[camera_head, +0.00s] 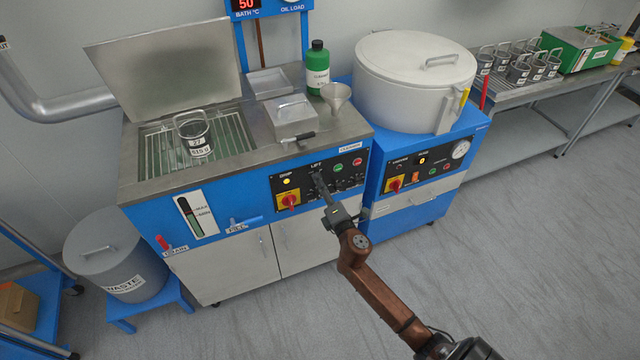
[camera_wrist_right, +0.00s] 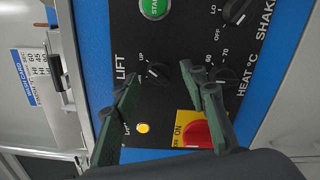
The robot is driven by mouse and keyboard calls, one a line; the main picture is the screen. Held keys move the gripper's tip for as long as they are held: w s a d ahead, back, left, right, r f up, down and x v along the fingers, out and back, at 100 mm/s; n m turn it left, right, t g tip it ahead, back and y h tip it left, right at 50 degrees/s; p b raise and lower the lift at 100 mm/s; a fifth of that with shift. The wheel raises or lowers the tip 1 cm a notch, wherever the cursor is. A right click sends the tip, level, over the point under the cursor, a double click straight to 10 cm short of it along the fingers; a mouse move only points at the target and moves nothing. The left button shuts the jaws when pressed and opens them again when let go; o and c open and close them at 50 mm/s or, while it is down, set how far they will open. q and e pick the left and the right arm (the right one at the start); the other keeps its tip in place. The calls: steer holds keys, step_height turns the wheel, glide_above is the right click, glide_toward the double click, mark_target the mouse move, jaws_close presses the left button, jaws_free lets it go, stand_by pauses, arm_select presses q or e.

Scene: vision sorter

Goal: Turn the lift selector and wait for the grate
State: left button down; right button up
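The lift selector (camera_wrist_right: 158,73) is a small black knob on the black control panel, beside the words LIFT and UP. My right gripper (camera_wrist_right: 161,82) is open, with its green-padded fingers on either side of the knob; contact is unclear. In the head view my right gripper (camera_head: 320,186) is at the panel's front and hides the knob. The knob's exact pointer position is hard to read. The grate (camera_head: 165,152) shows as metal bars in the open bath. My left gripper is out of view.
A lit yellow lamp (camera_wrist_right: 143,128) and a red-and-yellow ON switch (camera_wrist_right: 196,129) are close by the fingers. A HEAT knob (camera_wrist_right: 222,76) is to the right. The hinged bath lid (camera_head: 165,70) stands open. The floor in front is clear.

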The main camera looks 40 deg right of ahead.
steer(key=v, duration=1.1)
steer(key=shift+d+f, duration=0.1)
